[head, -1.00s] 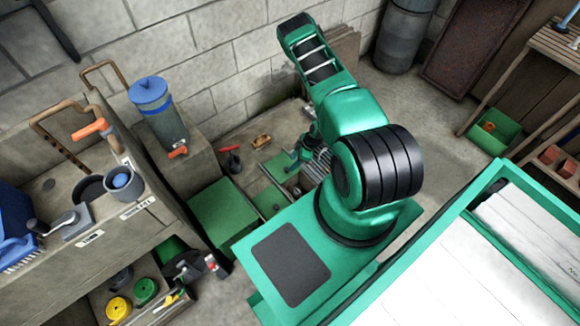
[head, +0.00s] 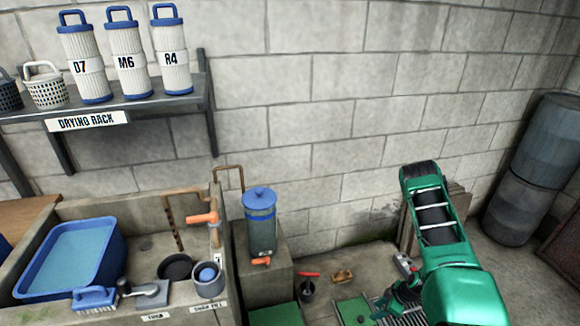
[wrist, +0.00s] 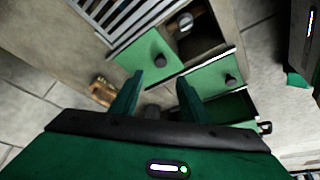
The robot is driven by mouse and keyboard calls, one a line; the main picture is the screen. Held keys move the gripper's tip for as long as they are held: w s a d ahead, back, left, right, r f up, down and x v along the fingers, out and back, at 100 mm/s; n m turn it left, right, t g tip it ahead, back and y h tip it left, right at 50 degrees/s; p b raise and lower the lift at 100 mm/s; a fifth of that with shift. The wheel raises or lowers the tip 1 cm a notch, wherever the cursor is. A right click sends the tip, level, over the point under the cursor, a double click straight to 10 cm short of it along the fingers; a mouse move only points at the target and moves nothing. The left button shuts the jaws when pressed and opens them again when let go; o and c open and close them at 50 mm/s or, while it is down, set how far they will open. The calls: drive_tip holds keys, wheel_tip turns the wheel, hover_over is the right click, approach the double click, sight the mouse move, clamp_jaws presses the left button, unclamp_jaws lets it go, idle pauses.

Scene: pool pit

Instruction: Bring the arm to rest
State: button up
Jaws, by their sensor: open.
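My gripper (wrist: 160,78) shows in the wrist view with its two dark green fingers apart and nothing between them. Beyond the fingers is a green panel (wrist: 140,62) with a black knob. A second green panel (wrist: 208,73) with a knob lies to its right. In the head view my green arm reaches down at the lower right, beside the wall. The gripper end is small and partly hidden near the bottom edge there, so its fingers cannot be made out.
A grey slatted grate (wrist: 118,18) lies beyond the panels. A blue-lidded dispenser (head: 261,225) stands on a block left of my arm. A brown object (head: 343,276) lies near the wall. Barrels (head: 530,170) stand at right. A drying rack (head: 150,98) holds filters.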

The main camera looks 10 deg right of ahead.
wheel_tip(320, 180, up, 38)
drive_tip(key=w+d+m+g+h, duration=0.1)
drive_tip(key=w+m+g+h, duration=0.15)
drive_tip(key=m, duration=0.35)
drive_tip(key=s+a+r+m, duration=0.2)
drive_tip(key=s+r, duration=0.4)
drive_tip(key=r, duration=0.2)
drive_tip(key=s+a+r+m, duration=0.25)
drive_tip(key=s+r, duration=0.25)
drive_tip(key=r, duration=0.3)
drive_tip(key=s+a+r+m, duration=0.2)
drive_tip(key=s+r, duration=0.1)
drive_tip(key=s, duration=0.5)
drive_tip(key=s+a+r+m, duration=0.1)
drive_tip(key=s+r+m, duration=0.2)
drive_tip(key=s, duration=0.4)
drive_tip(key=shift+s+a+r, duration=0.35)
drive_tip(key=shift+r, duration=0.3)
drive_tip(key=shift+g+h, duration=0.25)
drive_tip(key=shift+w+f, duration=0.25)
drive_tip(key=shift+w, duration=0.4)
